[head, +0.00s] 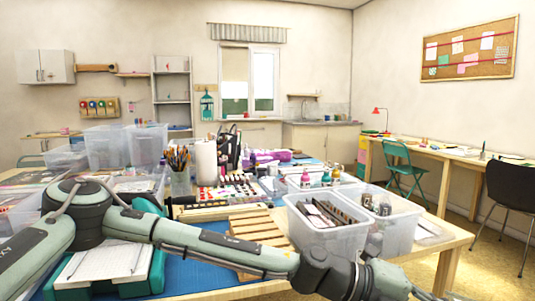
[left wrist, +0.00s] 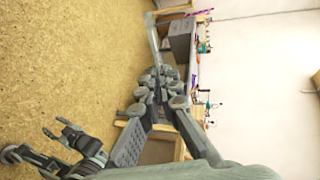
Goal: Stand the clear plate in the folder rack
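My left arm crosses the front of the head view from the left, and its gripper end is cut off at the lower right. In the left wrist view, my left gripper (left wrist: 160,78) has its fingers close together around the lower end of a thin, see-through upright strip. This looks like the clear plate (left wrist: 153,32) seen nearly edge-on. My right gripper (left wrist: 70,138) appears at lower left in the left wrist view, with its fingers apart and empty. I cannot clearly identify the folder rack; a slatted wooden piece (head: 258,229) lies on the table in the head view.
Clear bins of tools (head: 325,240) stand at the table's front right. Clear boxes (head: 107,150), a brush cup (head: 180,182) and stamps crowd the back. A teal tray (head: 158,270) lies at front left. Open floor (left wrist: 70,60) fills much of the left wrist view.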

